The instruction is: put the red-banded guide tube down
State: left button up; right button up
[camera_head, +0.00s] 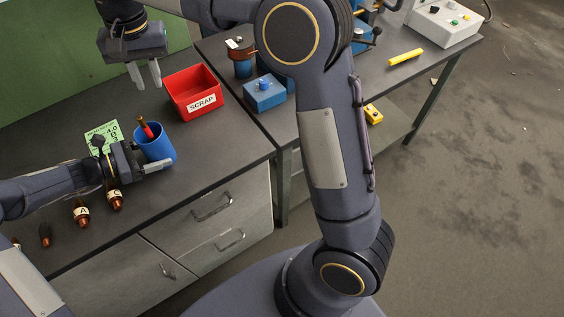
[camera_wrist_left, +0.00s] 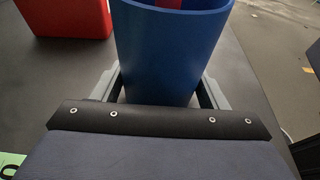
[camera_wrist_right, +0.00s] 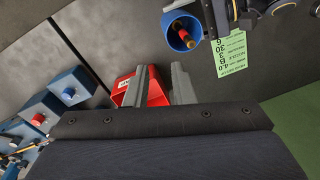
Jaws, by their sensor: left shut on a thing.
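A tube with a red part and a brown end (camera_head: 146,128), likely the red-banded guide tube, leans inside the blue cup (camera_head: 157,154), its lower part hidden. The tube (camera_wrist_right: 184,40) also shows in the right wrist view inside the cup (camera_wrist_right: 172,20). My left gripper (camera_head: 157,168) is shut on the blue cup, with a finger on each side of it; the cup (camera_wrist_left: 165,55) fills the middle of the left wrist view. My right gripper (camera_head: 144,75) is open and empty above the bench, behind the cup and left of the red scrap bin.
The red scrap bin (camera_head: 193,92) stands right of the cup. A green card (camera_head: 104,137) lies behind my left gripper. Brown tubes labelled A (camera_head: 81,212) and C (camera_head: 115,198) are at the left. A blue box (camera_head: 264,94) and yellow bar (camera_head: 406,57) are on the other bench.

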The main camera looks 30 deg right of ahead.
jog(key=s+d+r+n+t+y, duration=0.1)
jog(key=s+d+t+y, duration=0.1)
jog(key=s+d, duration=1.15)
jog(key=s+f+t, duration=0.1)
jog(key=s+f, duration=0.4)
jog(key=s, duration=0.3)
jog(key=s+d+f+n+t+y, duration=0.1)
jog(key=s+f+t, duration=0.1)
jog(key=s+f, duration=0.3)
jog(key=s, duration=0.3)
jog(key=shift+s+d, duration=0.2)
jog(key=shift+d, duration=0.1)
pick_arm(q)
jog(key=o, duration=0.8)
jog(key=shift+o, duration=0.2)
pick_arm(e)
jog(key=shift+r, duration=0.1)
